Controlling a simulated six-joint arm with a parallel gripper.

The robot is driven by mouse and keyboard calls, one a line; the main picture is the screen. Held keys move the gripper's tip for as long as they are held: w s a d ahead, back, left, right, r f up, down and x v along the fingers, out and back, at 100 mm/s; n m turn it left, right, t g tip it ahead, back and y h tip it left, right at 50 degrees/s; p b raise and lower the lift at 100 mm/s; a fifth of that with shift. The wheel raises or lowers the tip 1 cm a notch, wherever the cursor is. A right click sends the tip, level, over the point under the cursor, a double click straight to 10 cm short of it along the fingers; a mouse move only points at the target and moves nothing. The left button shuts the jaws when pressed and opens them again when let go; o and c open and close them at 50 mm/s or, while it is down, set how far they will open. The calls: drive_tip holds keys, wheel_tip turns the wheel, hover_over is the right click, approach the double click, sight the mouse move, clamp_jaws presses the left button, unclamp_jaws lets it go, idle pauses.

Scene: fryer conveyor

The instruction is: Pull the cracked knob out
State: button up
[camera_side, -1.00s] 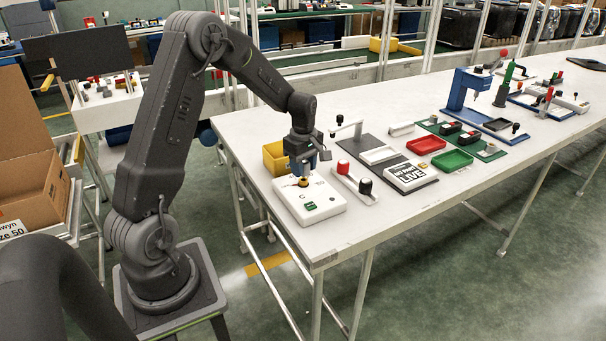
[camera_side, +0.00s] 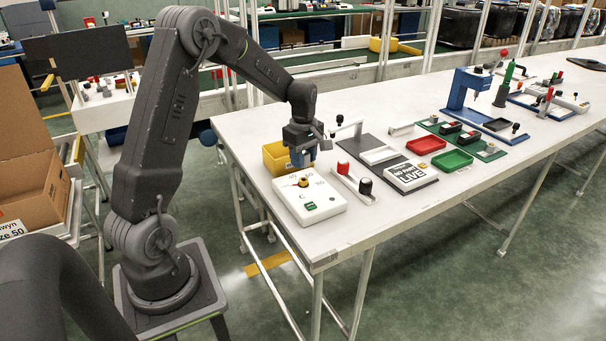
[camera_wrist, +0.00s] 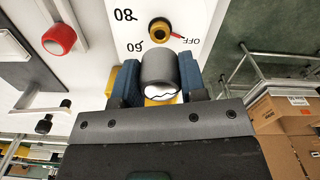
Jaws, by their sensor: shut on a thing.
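My gripper (camera_side: 303,157) is raised above the back edge of a white control box (camera_side: 322,211), clear of it. In the wrist view my gripper's blue fingers (camera_wrist: 160,74) are shut on the cracked knob (camera_wrist: 158,66), a dark grey cylinder with a white end face crossed by a jagged dark line. The knob is apart from the box. The box's dial face shows a bare yellow collar with a dark centre (camera_wrist: 160,31), a red pointer, and the marks 80, 60 and OFF. In the side view the knob is hidden or too small to tell.
A yellow bin (camera_side: 273,158) stands on the white table (camera_side: 236,137) just behind the box, left of my gripper.

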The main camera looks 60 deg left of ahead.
drive_tip(key=shift+r, duration=0.15)
drive_tip(key=shift+r, duration=1.4)
